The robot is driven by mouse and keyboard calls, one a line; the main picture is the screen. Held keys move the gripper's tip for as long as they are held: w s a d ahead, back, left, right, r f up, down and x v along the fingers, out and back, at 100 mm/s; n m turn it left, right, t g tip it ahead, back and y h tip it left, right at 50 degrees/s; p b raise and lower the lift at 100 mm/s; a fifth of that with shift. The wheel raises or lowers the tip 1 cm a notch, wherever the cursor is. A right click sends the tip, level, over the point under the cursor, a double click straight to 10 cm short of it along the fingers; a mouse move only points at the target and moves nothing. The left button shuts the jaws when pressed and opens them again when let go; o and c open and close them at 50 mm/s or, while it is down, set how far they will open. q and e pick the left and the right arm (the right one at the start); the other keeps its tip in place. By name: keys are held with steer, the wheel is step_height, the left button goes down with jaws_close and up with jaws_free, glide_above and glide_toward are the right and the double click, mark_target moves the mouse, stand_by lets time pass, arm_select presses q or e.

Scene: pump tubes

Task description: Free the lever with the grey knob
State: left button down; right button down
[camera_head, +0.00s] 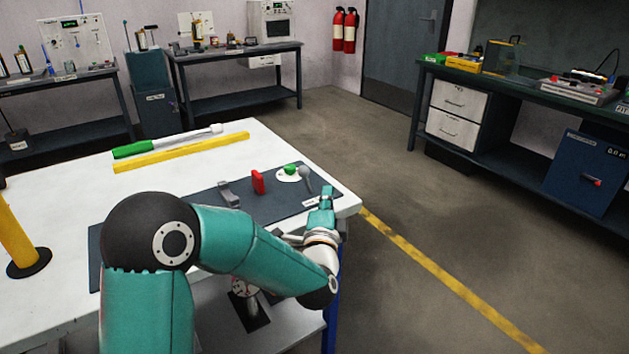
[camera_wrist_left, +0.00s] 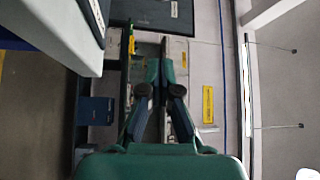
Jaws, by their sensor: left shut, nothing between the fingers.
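The lever with the grey knob (camera_head: 305,172) stands near the right edge of the dark mat (camera_head: 201,199) in the head view, its stem running down from the knob. A white round plate with a green knob (camera_head: 291,169) is just left of it. A red block (camera_head: 258,182) and a grey bracket-like part (camera_head: 229,194) stand further left. My left gripper (camera_head: 327,192) is shut and empty, to the right of and slightly nearer than the grey knob, with a small gap in the picture. The wrist view shows its fingers (camera_wrist_left: 162,64) together; I cannot make out the lever there. My right gripper is not in view.
A yellow bar (camera_head: 182,152) and a green-and-white tube (camera_head: 166,141) lie at the back of the white table (camera_head: 257,138). A yellow post (camera_head: 14,235) stands at left. Open floor lies right of the table; a dark workbench (camera_head: 513,83) is beyond.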

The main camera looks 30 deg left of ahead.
mark_target(307, 174)
arm_select(q)
steer(key=x, duration=0.5)
steer(key=shift+w+a, duration=0.15)
steer(key=shift+w, duration=0.15)
steer(key=shift+s+a+f, duration=0.1)
steer(key=shift+s+a, duration=0.1)
steer(key=shift+a, duration=0.4)
steer(key=shift+s+a+f, duration=0.1)
steer(key=shift+s+a, duration=0.05)
steer(key=shift+a, duration=0.5)
steer(key=shift+s+a+f, duration=0.1)
steer(key=shift+s+a, duration=0.1)
steer(key=shift+a, duration=0.4)
steer(key=shift+a+f+b, duration=0.1)
steer(key=shift+f+b, duration=0.05)
steer(key=shift+b, duration=0.35)
steer(key=b, duration=0.2)
steer(key=s+a+n+y+b, duration=0.1)
steer(key=b, duration=0.2)
steer(key=shift+s+f+n+t, duration=0.1)
steer(key=shift+f+n+t, duration=0.2)
steer(key=shift+t, duration=0.1)
steer(key=shift+s+a+r+b, duration=0.1)
steer(key=shift+r+b, duration=0.05)
steer(key=shift+b, duration=0.15)
steer(key=shift+r, duration=0.1)
